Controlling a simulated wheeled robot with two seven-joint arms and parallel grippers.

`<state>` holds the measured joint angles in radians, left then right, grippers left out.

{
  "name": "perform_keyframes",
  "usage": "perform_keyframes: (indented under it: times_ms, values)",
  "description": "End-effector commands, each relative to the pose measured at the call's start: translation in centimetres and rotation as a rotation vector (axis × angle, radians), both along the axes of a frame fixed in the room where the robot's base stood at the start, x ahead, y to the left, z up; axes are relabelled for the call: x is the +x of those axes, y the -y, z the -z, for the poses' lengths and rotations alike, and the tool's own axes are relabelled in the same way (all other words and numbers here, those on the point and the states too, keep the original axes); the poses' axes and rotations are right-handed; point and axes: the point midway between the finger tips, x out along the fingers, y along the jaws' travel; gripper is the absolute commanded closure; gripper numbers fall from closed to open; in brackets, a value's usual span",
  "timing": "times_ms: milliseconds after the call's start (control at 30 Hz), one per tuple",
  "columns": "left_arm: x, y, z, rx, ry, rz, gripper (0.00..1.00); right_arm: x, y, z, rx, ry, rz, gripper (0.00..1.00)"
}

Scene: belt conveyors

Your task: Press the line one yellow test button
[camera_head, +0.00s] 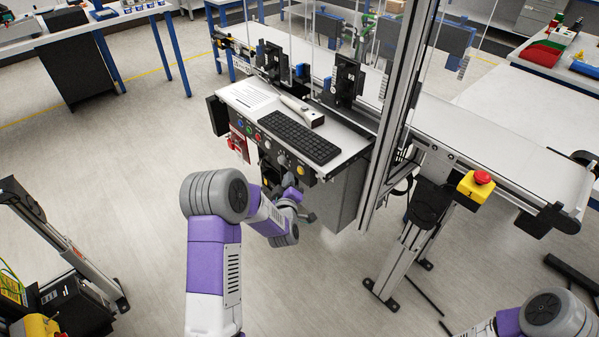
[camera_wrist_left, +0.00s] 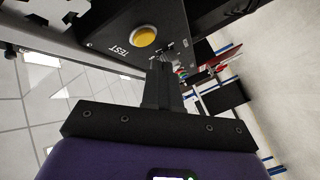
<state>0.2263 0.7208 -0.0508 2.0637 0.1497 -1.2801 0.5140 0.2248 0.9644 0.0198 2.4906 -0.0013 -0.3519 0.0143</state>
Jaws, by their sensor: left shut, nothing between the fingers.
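The yellow test button (camera_head: 300,170) sits at the right end of the button row on the dark front panel of the line's control desk. In the left wrist view the round yellow button (camera_wrist_left: 144,36) is plain, with the word TEST printed beside it. My left gripper (camera_head: 289,180) is in front of the panel, just below and left of the button. In the wrist view its shut fingers (camera_wrist_left: 164,62) point at the panel beside the button, with nothing between them. They do not cover the button; the gap to the panel is hard to judge. My right gripper is out of view.
Blue (camera_head: 240,122), green and red buttons share the panel. A keyboard (camera_head: 299,136) lies on the desk above. A metal post (camera_head: 398,120) and conveyor (camera_head: 500,145) stand to the right, with a red emergency stop (camera_head: 482,177) on a yellow box. Open floor lies left.

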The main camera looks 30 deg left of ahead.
Motion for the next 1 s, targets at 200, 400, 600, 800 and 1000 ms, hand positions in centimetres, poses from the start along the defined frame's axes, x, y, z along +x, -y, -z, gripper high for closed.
perform_keyframes:
  times_ms: [200,400,600,800,1000]
  values:
    - [-2.1,-0.9,0.1,0.001,-0.001,-0.001,1.0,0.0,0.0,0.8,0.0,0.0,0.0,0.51]
    - [-3.5,-1.5,0.1,0.0,0.001,-0.001,1.0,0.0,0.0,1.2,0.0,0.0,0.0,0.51]
    - [-3.7,-1.5,0.0,0.0,0.0,0.0,1.0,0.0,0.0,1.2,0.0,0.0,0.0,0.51]
    - [-3.7,-1.5,0.0,0.0,0.0,0.0,1.0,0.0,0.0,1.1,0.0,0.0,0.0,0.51]
    - [-3.7,-1.5,0.0,0.0,0.0,0.0,1.0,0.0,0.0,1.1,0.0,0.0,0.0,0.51]
